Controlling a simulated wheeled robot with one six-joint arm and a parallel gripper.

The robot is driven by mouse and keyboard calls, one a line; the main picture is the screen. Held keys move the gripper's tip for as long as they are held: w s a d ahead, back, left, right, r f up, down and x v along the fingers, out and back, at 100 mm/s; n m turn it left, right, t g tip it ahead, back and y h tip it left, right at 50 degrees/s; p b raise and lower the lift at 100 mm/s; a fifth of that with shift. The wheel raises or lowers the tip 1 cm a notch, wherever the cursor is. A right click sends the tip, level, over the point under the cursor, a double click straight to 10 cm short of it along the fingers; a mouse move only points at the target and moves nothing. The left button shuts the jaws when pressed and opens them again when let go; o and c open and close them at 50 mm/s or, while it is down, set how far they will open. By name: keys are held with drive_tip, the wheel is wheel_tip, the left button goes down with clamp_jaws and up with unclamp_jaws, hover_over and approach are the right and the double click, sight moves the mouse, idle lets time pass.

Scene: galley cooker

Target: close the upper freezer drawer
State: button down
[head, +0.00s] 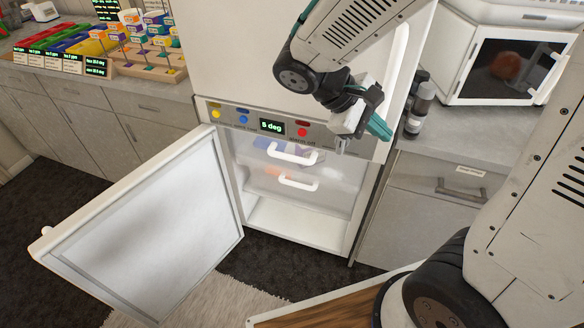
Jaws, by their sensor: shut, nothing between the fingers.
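The freezer compartment stands open below a control panel (270,127). Inside are two translucent drawers, one above the other. The upper freezer drawer (256,151) has a white bar handle (292,153) and blurred coloured contents. From this angle I cannot tell how far it sticks out, if at all. The lower drawer (262,183) has a similar handle (298,184). My gripper (345,141) is shut and empty. It appears in front of the panel's right part, above and right of the upper handle, apparently apart from it.
The freezer door (145,225) is swung wide open to the left. A counter with bottles (420,108) and a white microwave-like oven (508,62) is at right. Colored blocks and racks (150,58) stand on the left counter. Dark floor (265,275) shows below the freezer.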

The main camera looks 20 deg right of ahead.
drive_tip(key=w+a+f+n+t+h, duration=0.35)
drive_tip(key=w+f+n, duration=0.25)
drive_tip(key=f, duration=0.2)
drive_tip(key=w+a+f+n+t+h, duration=0.3)
drive_tip(key=w+a+f+n+t, duration=0.2)
drive_tip(key=w+f, duration=0.2)
drive_tip(key=a+f+n+t+y, duration=0.35)
drive_tip(key=a+f+n, duration=0.2)
drive_tip(key=f, duration=0.35)
drive_tip(key=a+f+n+t+y, duration=0.2)
drive_tip(key=a+f+n+t, duration=0.3)
drive_tip(key=f, duration=0.4)
approach(293, 167)
drive_tip(key=shift+n, duration=0.25)
drive_tip(key=w+d+r, duration=0.2)
drive_tip(key=w+d, duration=0.2)
drive_tip(key=w, duration=0.1)
drive_tip(key=shift+d+r, duration=0.35)
drive_tip(key=shift+r, duration=0.05)
